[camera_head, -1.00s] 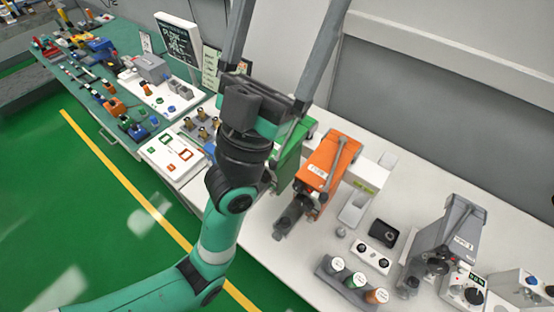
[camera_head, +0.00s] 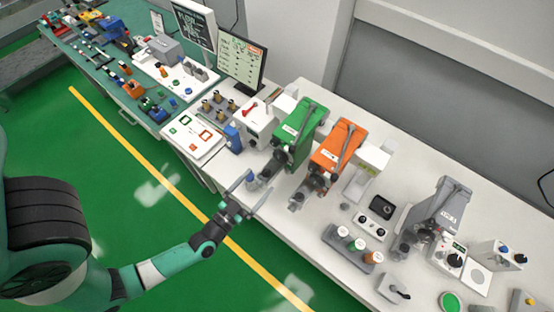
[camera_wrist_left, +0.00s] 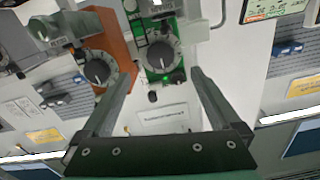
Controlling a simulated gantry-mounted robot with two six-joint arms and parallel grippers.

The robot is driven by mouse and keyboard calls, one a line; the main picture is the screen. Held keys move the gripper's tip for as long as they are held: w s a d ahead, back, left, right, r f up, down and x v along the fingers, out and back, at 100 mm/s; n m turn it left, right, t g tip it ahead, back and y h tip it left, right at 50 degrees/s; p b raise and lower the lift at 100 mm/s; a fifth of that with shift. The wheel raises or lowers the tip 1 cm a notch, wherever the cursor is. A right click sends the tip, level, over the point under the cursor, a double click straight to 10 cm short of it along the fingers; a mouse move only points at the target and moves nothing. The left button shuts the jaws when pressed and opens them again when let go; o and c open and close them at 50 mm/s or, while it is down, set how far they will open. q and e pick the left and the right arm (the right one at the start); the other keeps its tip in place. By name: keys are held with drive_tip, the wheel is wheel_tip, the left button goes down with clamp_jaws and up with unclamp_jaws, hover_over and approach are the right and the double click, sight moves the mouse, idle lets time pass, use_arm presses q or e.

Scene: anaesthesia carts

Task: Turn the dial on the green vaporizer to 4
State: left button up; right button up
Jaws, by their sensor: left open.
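The green vaporizer (camera_head: 299,130) stands on the white bench, left of the orange vaporizer (camera_head: 337,146). Its round dark dial with a pale scale shows in the left wrist view (camera_wrist_left: 160,56), in front of a green panel; the numbers are too small to read. My left gripper (camera_head: 257,188) is open and empty, in front of the green vaporizer at the bench's front edge. In the left wrist view its two fingers (camera_wrist_left: 160,78) flank the space below the dial, apart from it. My right gripper is not in view.
A monitor (camera_head: 240,60) stands behind and left of the green vaporizer. A rack with capped bottles (camera_head: 349,246) and a grey vaporizer (camera_head: 437,212) are to the right. A white panel (camera_head: 194,136) lies to the left. The green floor in front of the bench is open.

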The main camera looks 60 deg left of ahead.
sight(279, 159)
use_arm(q)
drive_tip(key=b+x, duration=0.1)
drive_tip(key=x, duration=0.9)
drive_tip(key=shift+w+a, duration=0.1)
drive_tip(key=shift+w, duration=0.05)
drive_tip(key=shift+c, duration=0.2)
drive_tip(key=c, duration=1.3)
drive_tip(key=shift+c, duration=0.2)
drive_tip(key=shift+n, duration=0.3)
drive_tip(key=n+b, duration=0.1)
drive_tip(key=n, duration=0.2)
drive_tip(key=shift+b, duration=0.4)
drive_tip(key=shift+n+b, duration=0.6)
drive_tip(key=shift+n, duration=0.9)
